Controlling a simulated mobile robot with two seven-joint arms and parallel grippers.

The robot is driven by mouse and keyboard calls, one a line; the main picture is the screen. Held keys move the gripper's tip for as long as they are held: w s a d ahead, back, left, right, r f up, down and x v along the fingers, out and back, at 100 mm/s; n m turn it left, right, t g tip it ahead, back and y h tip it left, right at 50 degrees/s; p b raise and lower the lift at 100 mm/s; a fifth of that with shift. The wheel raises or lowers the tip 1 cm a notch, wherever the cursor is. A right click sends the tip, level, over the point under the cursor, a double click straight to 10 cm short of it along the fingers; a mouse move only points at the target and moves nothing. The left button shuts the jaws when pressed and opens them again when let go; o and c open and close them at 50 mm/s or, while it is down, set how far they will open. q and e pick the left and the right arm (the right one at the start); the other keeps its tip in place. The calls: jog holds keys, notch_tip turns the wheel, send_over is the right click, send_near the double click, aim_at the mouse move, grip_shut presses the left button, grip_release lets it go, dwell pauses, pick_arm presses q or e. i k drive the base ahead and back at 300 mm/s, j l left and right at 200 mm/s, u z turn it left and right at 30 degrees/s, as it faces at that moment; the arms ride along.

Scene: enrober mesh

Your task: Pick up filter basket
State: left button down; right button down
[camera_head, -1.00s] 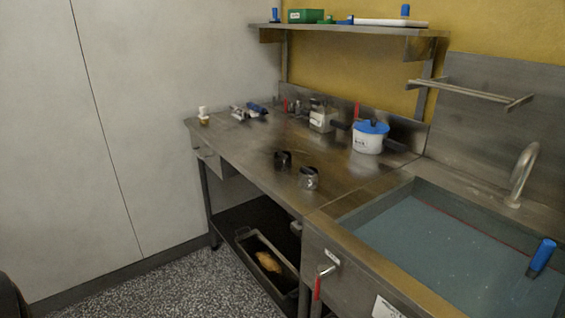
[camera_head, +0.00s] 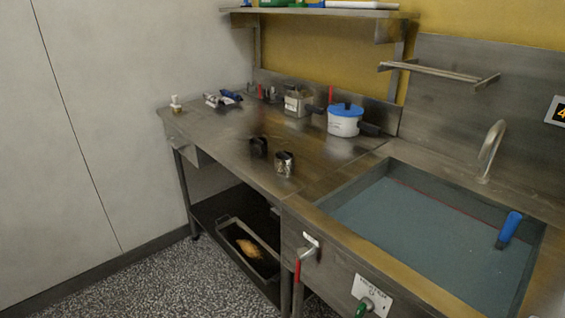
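I cannot tell for sure which thing is the filter basket. A boxy pale metal container (camera_head: 297,103) with a dark handle at its right stands near the back of the steel counter (camera_head: 215,140). A small shiny metal cup (camera_head: 284,164) and a dark cup-like piece (camera_head: 258,147) stand apart near the counter's front edge. A tray (camera_head: 232,228) holding a yellow-brown piece sits on the lower shelf. Neither of my grippers is in view.
A white pot with a blue lid (camera_head: 345,120) stands right of the boxy container. A basin of bluish liquid (camera_head: 420,235) with a blue-handled tool (camera_head: 509,228) and a tap (camera_head: 491,150) is at the right. A red-handled lever (camera_head: 298,268) sticks out in front. The counter's left middle is mostly clear.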

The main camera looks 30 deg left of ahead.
aim_at(258, 146)
jog(key=j+u, duration=0.1)
jog(key=u, duration=0.35)
jog(key=i+j+u, duration=0.1)
jog(key=u, duration=0.35)
jog(key=i+j+u, duration=0.1)
jog(key=u, duration=0.3)
